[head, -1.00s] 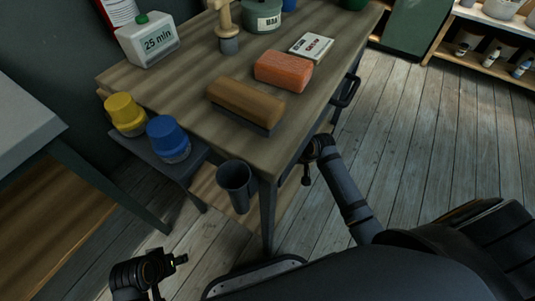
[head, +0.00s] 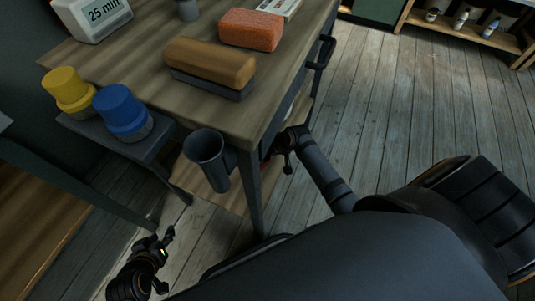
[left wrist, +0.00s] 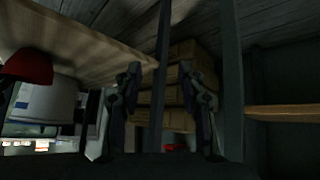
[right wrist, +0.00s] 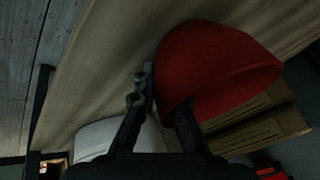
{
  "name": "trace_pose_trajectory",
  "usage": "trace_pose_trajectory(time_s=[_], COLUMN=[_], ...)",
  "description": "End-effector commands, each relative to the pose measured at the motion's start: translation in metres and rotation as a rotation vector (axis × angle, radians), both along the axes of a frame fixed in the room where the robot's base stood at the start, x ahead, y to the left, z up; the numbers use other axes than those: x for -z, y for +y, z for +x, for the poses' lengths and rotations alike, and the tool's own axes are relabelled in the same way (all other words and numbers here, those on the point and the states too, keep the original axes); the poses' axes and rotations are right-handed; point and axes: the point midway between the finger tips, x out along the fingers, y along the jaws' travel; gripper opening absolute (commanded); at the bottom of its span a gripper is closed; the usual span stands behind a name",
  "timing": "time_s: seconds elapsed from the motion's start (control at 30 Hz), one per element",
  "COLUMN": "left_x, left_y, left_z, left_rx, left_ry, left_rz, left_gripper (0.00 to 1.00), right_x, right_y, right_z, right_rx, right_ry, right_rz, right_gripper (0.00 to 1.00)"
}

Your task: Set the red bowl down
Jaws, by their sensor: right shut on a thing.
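The red bowl (right wrist: 215,68) fills the upper middle of the right wrist view, tilted in the picture. My right gripper (right wrist: 168,95) is shut on its wall, a finger on each side. Whether the bowl touches the wooden surface is unclear. A red rounded shape (left wrist: 28,65), seemingly the bowl, is at the left edge of the left wrist view. In the head view my right arm reaches under the table's side, its gripper mostly hidden. My left gripper (head: 166,240) is low over the floor at lower left; its fingers stand apart and empty in the left wrist view (left wrist: 162,75).
A white tub (right wrist: 112,135) is close beside the bowl. The worktable (head: 230,120) bears an orange sponge (head: 250,30) and a wooden block brush (head: 210,65). A dark cup (head: 206,155) hangs on its front. Stacked brown boxes (left wrist: 165,105) lie beyond my left fingers. Floor at right is clear.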

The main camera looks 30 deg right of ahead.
Motion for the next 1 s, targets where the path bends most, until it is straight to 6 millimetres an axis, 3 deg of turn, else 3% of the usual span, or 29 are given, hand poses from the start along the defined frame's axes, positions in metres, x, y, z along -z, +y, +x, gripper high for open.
trace_pose_trajectory(time_s=[0.2,0.23,0.4,0.73,0.97,1.0], left_x=[-0.001,-0.001,-0.001,-0.002,0.015,0.008], left_y=[0.0,0.0,0.0,0.0,-0.001,0.0], left_z=[0.0,0.001,0.001,0.0,-0.048,-0.049], left_rx=[0.0,0.0,0.001,0.0,0.024,0.027], left_ry=[-0.002,-0.002,-0.002,0.002,0.248,0.275], left_rz=[0.0,0.0,0.001,0.0,0.005,0.013], left_gripper=[0.4,0.4,0.4,0.4,0.4,0.4], right_x=[0.002,0.002,0.002,-0.003,-0.032,-0.044], right_y=[0.0,0.0,0.0,-0.001,-0.008,-0.012], right_z=[0.001,0.0,0.0,-0.001,-0.012,-0.017], right_rx=[0.0,0.0,0.0,0.0,-0.001,-0.001], right_ry=[-0.001,0.0,0.0,0.0,-0.001,-0.001], right_rz=[0.001,0.0,0.0,0.0,-0.003,-0.004], right_gripper=[0.0,0.13,0.32,0.32,0.32,0.32])
